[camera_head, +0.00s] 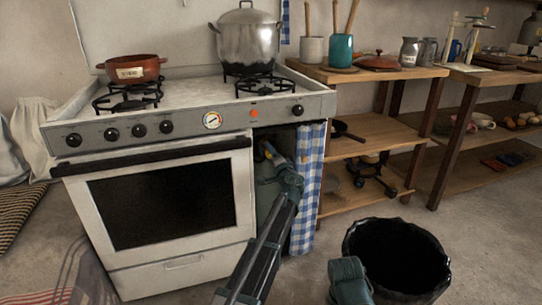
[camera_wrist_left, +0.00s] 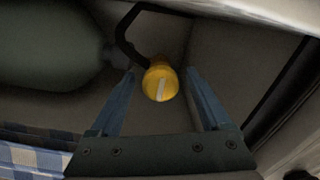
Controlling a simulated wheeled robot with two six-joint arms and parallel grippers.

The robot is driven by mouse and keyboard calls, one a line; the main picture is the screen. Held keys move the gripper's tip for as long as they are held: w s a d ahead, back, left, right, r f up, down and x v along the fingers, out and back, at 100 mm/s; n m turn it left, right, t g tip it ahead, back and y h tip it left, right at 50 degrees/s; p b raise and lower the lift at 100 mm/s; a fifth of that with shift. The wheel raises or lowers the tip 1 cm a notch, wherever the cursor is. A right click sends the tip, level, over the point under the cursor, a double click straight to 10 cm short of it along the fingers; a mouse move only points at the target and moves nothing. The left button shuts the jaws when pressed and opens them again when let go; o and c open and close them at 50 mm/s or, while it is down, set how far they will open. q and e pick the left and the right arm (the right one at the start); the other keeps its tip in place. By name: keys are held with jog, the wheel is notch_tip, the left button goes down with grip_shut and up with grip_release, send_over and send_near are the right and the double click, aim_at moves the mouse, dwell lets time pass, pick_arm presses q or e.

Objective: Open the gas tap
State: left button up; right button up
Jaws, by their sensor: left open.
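The gas tap is a round yellow knob (camera_wrist_left: 160,82) with a white stripe, seen in the left wrist view beside the neck of a grey-green gas cylinder (camera_wrist_left: 50,48). A dark hose (camera_wrist_left: 124,32) curves near it. The stripe runs nearly upright in that view. My left gripper (camera_wrist_left: 160,88) is open, with one blue finger on each side of the knob; I cannot tell whether they touch it. In the head view my left gripper (camera_head: 269,153) reaches into the dark bay right of the oven and is partly hidden. The cylinder (camera_head: 265,200) stands there behind my arm.
The white stove (camera_head: 190,268) borders the bay on the left, with a pot (camera_head: 246,42) and a brown pan (camera_head: 130,68) on top. A blue checked curtain (camera_head: 308,190) hangs at the bay's right. A black bin (camera_head: 400,290) stands on the floor.

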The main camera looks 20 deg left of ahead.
pick_arm(q)
jog(key=v, duration=1.4)
jog(key=s+f+n+g+h+p, duration=0.1)
jog(key=s+f+n+g+p, duration=0.2)
jog(key=s, duration=0.5)
jog(key=s+f+n+g+h+p, duration=0.1)
jog(key=s+f+g+p, duration=0.3)
jog(key=s, duration=0.3)
jog(key=s+d+f+g+h+p, duration=0.1)
jog(key=s+d+g+h+p, duration=0.25)
jog(key=s+d, duration=0.45)
jog(key=s+d+f+g+h+p, duration=0.1)
jog(key=s+d+g+h+p, duration=0.3)
jog(key=s, duration=0.8)
notch_tip(320, 180, up, 37)
jog(key=p, duration=3.5)
jog(key=shift+a+r+g+y+p, duration=0.15)
jog(key=shift+a+g+y+p, duration=0.2)
